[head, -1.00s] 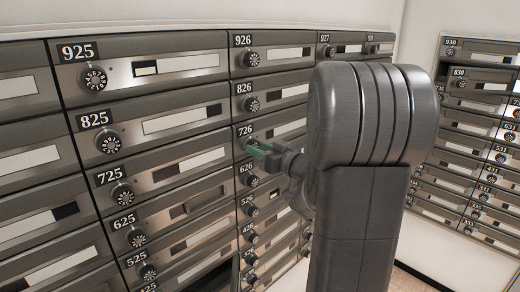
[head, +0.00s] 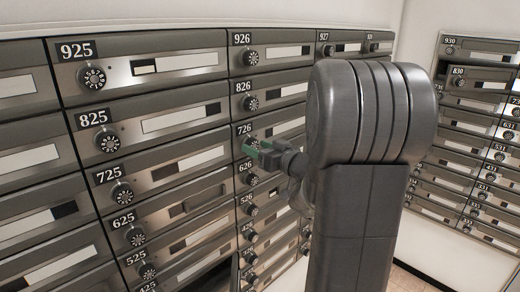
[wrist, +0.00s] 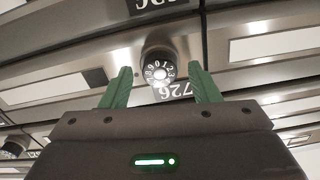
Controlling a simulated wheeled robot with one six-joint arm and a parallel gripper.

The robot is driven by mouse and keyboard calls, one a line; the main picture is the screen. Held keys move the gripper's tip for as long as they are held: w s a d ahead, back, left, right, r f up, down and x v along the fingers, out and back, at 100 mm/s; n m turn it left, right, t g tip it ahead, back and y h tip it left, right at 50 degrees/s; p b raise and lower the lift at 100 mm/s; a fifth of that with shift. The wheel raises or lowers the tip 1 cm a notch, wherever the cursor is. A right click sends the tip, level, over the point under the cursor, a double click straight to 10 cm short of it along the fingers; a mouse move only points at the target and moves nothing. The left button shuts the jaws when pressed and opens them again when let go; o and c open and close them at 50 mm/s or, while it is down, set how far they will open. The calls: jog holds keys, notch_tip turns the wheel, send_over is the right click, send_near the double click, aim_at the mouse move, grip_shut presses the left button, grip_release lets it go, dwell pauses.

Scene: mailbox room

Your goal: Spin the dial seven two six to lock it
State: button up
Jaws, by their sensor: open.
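The round dial of mailbox 726 (wrist: 158,72) is black with white digits and faces me in the wrist view. Its 726 label (wrist: 175,91) reads upside down just below it there. In the head view the 726 label (head: 245,129) sits above my green fingertips, which partly hide the dial. My gripper (wrist: 159,70) is open, with one green finger to each side of the dial in the picture. Both fingers look clear of it, with nothing between them. In the head view my gripper (head: 260,152) is just in front of the dial.
The dial of 826 (head: 250,104) is above and the dial of 626 (head: 249,180) is below, both close by. Another column of dials, including that of 725 (head: 122,194), lies to the left. A second bank of mailboxes (head: 465,150) stands at the right.

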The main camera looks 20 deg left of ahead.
jog(key=shift+d, duration=0.1)
jog(key=b+v, duration=0.3)
jog(key=v, duration=1)
jog(key=shift+s+d, duration=0.2)
jog(key=shift+d, duration=0.1)
jog(key=shift+a, duration=0.1)
jog(key=p+x, duration=0.3)
jog(key=x, duration=1)
jog(key=shift+w+a, duration=0.25)
jog(key=shift+a, duration=0.1)
